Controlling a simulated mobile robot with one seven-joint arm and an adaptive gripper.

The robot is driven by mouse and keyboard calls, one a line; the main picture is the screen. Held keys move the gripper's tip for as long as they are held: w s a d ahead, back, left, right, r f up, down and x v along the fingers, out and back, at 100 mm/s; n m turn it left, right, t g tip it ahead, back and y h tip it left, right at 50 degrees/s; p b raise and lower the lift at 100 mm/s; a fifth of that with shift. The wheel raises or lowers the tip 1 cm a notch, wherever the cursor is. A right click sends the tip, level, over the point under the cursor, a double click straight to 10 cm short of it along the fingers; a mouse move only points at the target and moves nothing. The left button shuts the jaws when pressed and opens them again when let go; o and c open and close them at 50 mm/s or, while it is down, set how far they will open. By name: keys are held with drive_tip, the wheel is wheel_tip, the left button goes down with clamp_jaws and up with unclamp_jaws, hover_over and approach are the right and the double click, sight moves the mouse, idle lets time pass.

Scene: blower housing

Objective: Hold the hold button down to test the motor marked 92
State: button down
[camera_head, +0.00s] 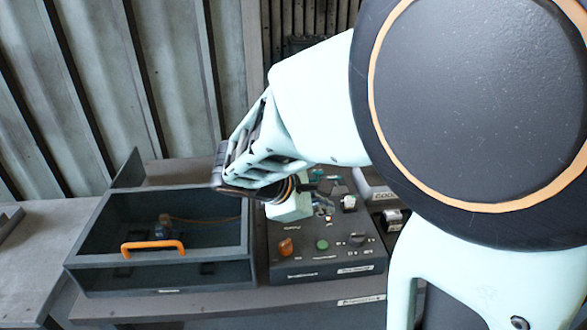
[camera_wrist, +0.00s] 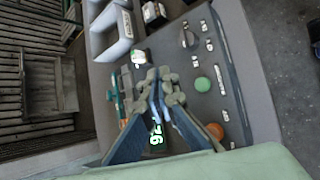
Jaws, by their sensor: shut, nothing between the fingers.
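The dark control box (camera_head: 330,268) stands on the bench, with a green round button (camera_head: 322,244), an orange control (camera_head: 286,247) and a black knob (camera_head: 357,240) on its top. The wrist view also shows the green button (camera_wrist: 203,84), the orange control (camera_wrist: 215,131) and the black knob (camera_wrist: 188,38). The labels are too small to read, so I cannot tell which is the hold button. My gripper (camera_wrist: 166,76) is shut and empty above the panel, left of the green button in the wrist view. A green-edged number (camera_wrist: 156,137), seemingly 92 turned sideways, shows between its fingers. The head view mostly hides the fingertips.
A dark bin with a clear-looking front and an orange handle (camera_head: 153,247) stands left of the control box. A small blue-grey part with a cable (camera_head: 163,226) lies inside it. The bench at far left (camera_head: 40,240) is mostly clear.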

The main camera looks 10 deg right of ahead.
sight(321, 246)
drive_tip(key=shift+f, duration=0.2)
wheel_tip(321, 246, down, 8)
drive_tip(key=b, duration=0.7)
drive_tip(key=shift+f, duration=0.25)
idle(1.1)
drive_tip(key=shift+f+b, duration=0.4)
drive_tip(key=shift+b, duration=0.15)
drive_tip(key=shift+f+b, duration=0.4)
drive_tip(key=shift+f, duration=0.05)
idle(2.3)
drive_tip(key=shift+r+p, duration=0.75)
drive_tip(key=shift+r, duration=0.15)
drive_tip(key=shift+r, duration=0.1)
wheel_tip(321, 246, up, 5)
drive_tip(key=p, duration=0.4)
